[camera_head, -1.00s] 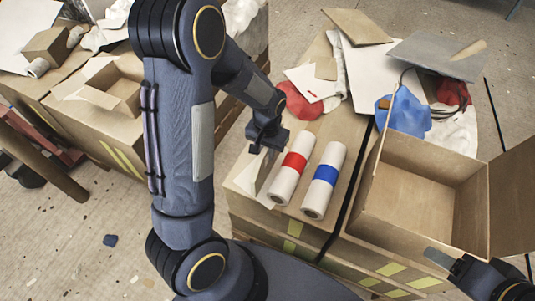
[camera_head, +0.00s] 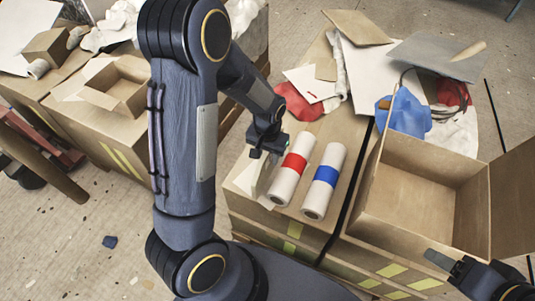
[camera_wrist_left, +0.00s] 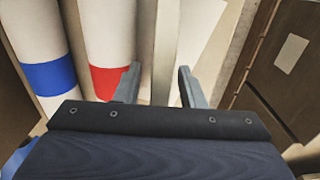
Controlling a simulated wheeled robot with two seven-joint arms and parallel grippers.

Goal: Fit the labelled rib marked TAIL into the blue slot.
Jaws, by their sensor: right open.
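My left gripper (camera_head: 265,158) is over the near left part of the box top, beside the red-banded white roll (camera_head: 293,168). In the left wrist view its two fingers (camera_wrist_left: 158,78) are apart, with a thin pale upright strip (camera_wrist_left: 165,45) showing between them. I cannot tell whether either finger touches it. The blue-banded roll (camera_head: 324,180) lies to the right of the red-banded one. I read no TAIL label and cannot make out a blue slot. My right gripper (camera_head: 445,262) is at the lower right by the open box, open and partly cut off.
An open cardboard box (camera_head: 410,200) stands on the right. Blue cloth (camera_head: 405,112), red cloth (camera_head: 297,103), boards and a grey sheet (camera_head: 440,55) clutter the back. Another crate with a small open carton (camera_head: 118,88) is at the left.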

